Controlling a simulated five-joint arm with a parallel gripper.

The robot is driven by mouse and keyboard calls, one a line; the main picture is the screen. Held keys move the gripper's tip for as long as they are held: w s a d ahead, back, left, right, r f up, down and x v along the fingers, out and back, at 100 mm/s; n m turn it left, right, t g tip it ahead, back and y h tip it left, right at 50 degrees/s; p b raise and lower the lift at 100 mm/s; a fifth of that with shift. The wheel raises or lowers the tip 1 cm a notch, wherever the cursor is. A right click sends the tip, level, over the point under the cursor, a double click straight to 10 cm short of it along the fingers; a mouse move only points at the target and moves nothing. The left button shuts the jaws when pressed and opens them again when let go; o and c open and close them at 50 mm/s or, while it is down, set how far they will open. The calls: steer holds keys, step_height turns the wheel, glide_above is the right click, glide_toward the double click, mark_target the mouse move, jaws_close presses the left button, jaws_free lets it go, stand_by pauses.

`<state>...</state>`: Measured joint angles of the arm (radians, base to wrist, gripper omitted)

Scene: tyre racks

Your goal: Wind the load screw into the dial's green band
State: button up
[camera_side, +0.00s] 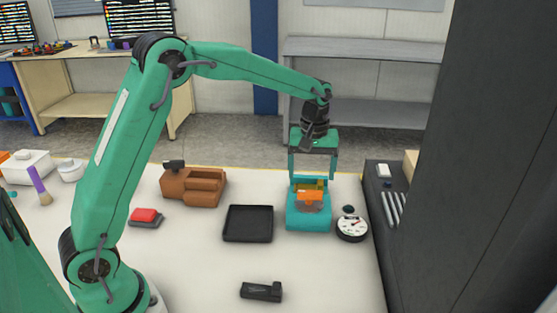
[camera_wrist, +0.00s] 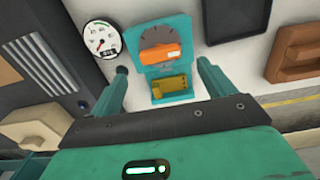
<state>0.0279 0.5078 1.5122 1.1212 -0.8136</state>
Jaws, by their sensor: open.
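A teal fixture (camera_side: 308,218) stands on the white table, with an orange block (camera_side: 310,197) and a grey disc on it. In the wrist view the fixture (camera_wrist: 160,55) shows the orange block (camera_wrist: 160,52) across the grey disc (camera_wrist: 158,33), with a yellow block (camera_wrist: 176,83) nearer my gripper. I cannot tell which part is the load screw. A round white dial (camera_side: 352,226) with a red needle sits right of the fixture; it also shows in the wrist view (camera_wrist: 102,39).
A black tray (camera_side: 248,237) lies left of the fixture, with a brown holder (camera_side: 193,187) behind it. A small black device (camera_side: 261,291) lies in front. A tall dark cabinet (camera_side: 480,160) bounds the right side. Bare table lies around the tray.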

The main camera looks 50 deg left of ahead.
mark_target(310, 192)
steer(key=shift+f, duration=3.15)
steer(key=c, duration=1)
